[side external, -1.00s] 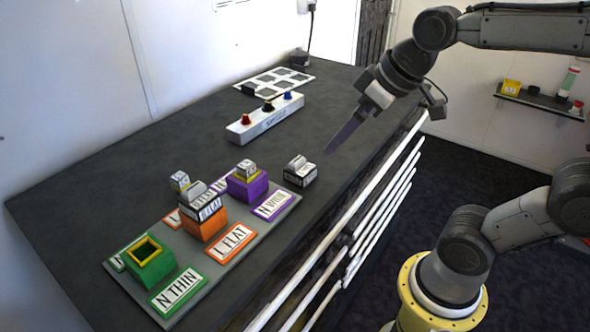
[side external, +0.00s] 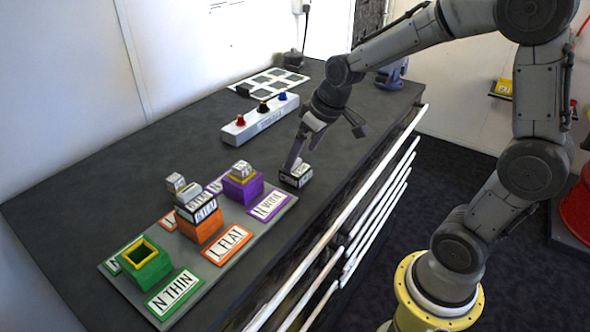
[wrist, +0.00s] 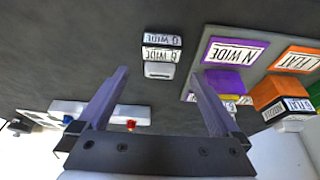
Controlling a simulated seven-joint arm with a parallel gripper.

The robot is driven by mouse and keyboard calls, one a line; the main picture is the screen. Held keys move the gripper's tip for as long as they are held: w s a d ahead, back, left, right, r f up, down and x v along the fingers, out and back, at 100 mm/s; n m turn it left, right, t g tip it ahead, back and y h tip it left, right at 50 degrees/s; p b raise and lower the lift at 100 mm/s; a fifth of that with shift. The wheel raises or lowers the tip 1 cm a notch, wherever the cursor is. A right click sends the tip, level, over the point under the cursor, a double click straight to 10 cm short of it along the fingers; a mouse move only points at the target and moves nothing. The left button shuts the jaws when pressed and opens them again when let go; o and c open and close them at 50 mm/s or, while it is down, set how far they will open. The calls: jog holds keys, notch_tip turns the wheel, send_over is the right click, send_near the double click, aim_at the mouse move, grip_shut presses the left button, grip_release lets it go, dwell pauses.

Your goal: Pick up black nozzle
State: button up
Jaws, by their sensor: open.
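A black nozzle block with white label panels (side external: 296,175) stands on the dark table just right of the station board. In the wrist view its label seems to read "WIDE" (wrist: 161,42), and it lies between and beyond my fingertips. My gripper (side external: 292,163) is above and next to this block, pointing down, with the fingers apart. In the wrist view my gripper (wrist: 158,73) is open and nothing is visibly held. Whether the fingers touch the block cannot be told.
The grey board holds green (side external: 146,264), orange (side external: 202,228) and purple (side external: 243,189) blocks, the latter two with pieces stacked on top. A white bar with red, black and blue knobs (side external: 260,121) and a white grid sheet (side external: 273,82) lie behind. Table around the black block is clear.

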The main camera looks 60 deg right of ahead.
aim_at(296, 171)
jog(key=shift+w+x, duration=0.2)
jog(key=shift+x, duration=2.45)
jog(key=shift+r, duration=0.15)
jog(key=c, duration=1.4)
jog(key=shift+r, duration=0.1)
